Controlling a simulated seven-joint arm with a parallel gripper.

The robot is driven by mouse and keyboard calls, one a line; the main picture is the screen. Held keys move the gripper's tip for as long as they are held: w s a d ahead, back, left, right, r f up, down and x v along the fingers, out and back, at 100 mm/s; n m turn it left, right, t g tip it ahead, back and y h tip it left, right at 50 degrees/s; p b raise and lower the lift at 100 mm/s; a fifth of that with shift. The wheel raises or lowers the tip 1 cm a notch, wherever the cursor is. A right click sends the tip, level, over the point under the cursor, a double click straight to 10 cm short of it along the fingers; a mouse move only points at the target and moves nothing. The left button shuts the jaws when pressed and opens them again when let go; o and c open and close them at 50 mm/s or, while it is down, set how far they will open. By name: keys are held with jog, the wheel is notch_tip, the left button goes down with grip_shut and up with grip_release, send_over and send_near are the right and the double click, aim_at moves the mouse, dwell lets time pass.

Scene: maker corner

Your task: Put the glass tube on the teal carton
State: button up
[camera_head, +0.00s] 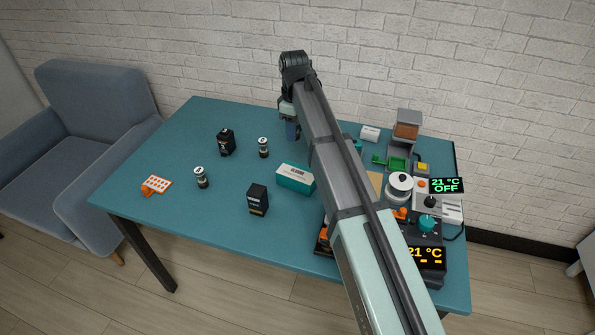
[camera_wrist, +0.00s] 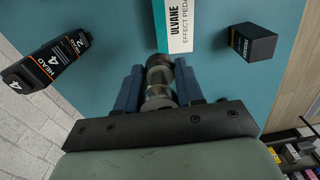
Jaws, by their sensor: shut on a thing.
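The teal carton (camera_head: 294,180) has a white label top and lies flat near the middle of the table. In the wrist view the carton (camera_wrist: 179,28) shows the words "ULVANE EFFECT PEDAL" and lies just beyond the fingertips. My gripper (camera_wrist: 158,82) is shut on the glass tube (camera_wrist: 158,88), a clear cylinder with darker ends, held between two blue fingers. In the head view my gripper (camera_head: 291,130) is behind the carton, partly covered by my arm, and the tube cannot be made out there.
A black box (camera_head: 257,199) stands left of and in front of the carton. A black package (camera_head: 226,142) and two small jars (camera_head: 263,147) (camera_head: 201,177) stand to the left, with an orange-and-white rack (camera_head: 156,185). Equipment (camera_head: 400,187) crowds the right side.

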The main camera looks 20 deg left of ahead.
aim_at(298, 171)
jog(key=shift+m, duration=0.4)
jog(key=shift+s+d+f, duration=0.35)
jog(key=shift+s+f, duration=0.2)
jog(key=shift+f, duration=1.2)
jog(key=shift+s+d+f, duration=0.3)
jog(key=shift+s+f, duration=0.2)
jog(key=shift+f, duration=1.3)
jog(key=shift+s+d+f, duration=0.35)
jog(key=shift+s+f, duration=0.2)
jog(key=shift+f, duration=1.2)
jog(key=shift+f, duration=0.1)
jog(key=o, duration=1)
jog(key=shift+o, duration=0.2)
notch_tip(298, 171, up, 12)
